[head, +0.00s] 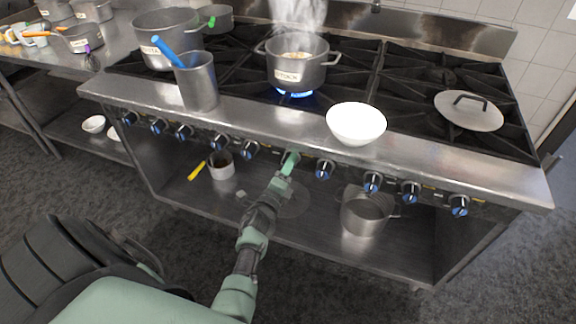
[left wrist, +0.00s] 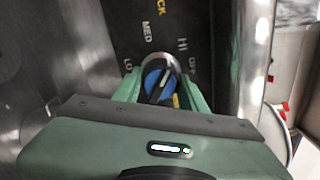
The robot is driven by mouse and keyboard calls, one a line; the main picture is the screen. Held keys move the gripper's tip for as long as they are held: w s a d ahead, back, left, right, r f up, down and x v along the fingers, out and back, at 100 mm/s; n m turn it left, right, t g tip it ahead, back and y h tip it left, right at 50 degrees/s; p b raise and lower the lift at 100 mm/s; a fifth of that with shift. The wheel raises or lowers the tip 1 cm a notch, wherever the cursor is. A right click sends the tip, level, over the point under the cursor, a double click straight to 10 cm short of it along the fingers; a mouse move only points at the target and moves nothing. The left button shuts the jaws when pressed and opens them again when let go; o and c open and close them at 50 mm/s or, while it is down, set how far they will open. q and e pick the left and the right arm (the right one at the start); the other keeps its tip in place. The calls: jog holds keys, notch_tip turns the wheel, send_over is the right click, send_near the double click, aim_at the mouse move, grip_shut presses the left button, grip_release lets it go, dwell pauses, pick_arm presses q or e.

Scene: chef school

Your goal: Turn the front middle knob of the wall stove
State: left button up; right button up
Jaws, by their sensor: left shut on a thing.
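The wall stove (head: 262,120) is a wide steel range with a row of blue-and-black knobs along its front. My left gripper (head: 289,161) is at a knob near the middle of that row, below the burner with the blue flame. In the left wrist view the knob (left wrist: 157,80) sits between the green fingers of my left gripper (left wrist: 160,92), which are shut on it. Dial marks LO, MED and HI show around it. In the head view the fingers mostly hide this knob. My right gripper is not in view.
A steaming stock pot (head: 297,65) stands over the lit burner. A white bowl (head: 356,125) and a steel utensil holder (head: 197,82) sit on the front ledge. More knobs (head: 325,168) flank the gripper. Pots (head: 366,212) stand on the lower shelf.

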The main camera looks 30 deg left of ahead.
pick_arm(q)
jog(key=shift+r+n, duration=0.2)
jog(key=shift+n, duration=0.8)
jog(key=n, duration=0.3)
jog(key=shift+n, duration=0.3)
jog(key=n, duration=0.4)
jog(key=shift+w+r+n+p, duration=0.1)
jog(key=shift+r+n+p, duration=0.05)
jog(key=shift+n+p, duration=0.2)
jog(key=n, duration=0.5)
jog(key=shift+a+r+p, duration=0.1)
jog(key=shift+p, duration=0.2)
jog(key=shift+n, duration=2.65)
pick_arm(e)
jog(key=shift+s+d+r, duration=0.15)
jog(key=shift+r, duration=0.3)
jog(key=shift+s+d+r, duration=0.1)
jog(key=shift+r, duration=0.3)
pick_arm(q)
jog(key=o, duration=1.3)
jog(key=shift+c, duration=0.2)
jog(key=shift+o, duration=0.5)
jog(key=shift+w+f, duration=0.1)
jog(key=shift+f, duration=0.1)
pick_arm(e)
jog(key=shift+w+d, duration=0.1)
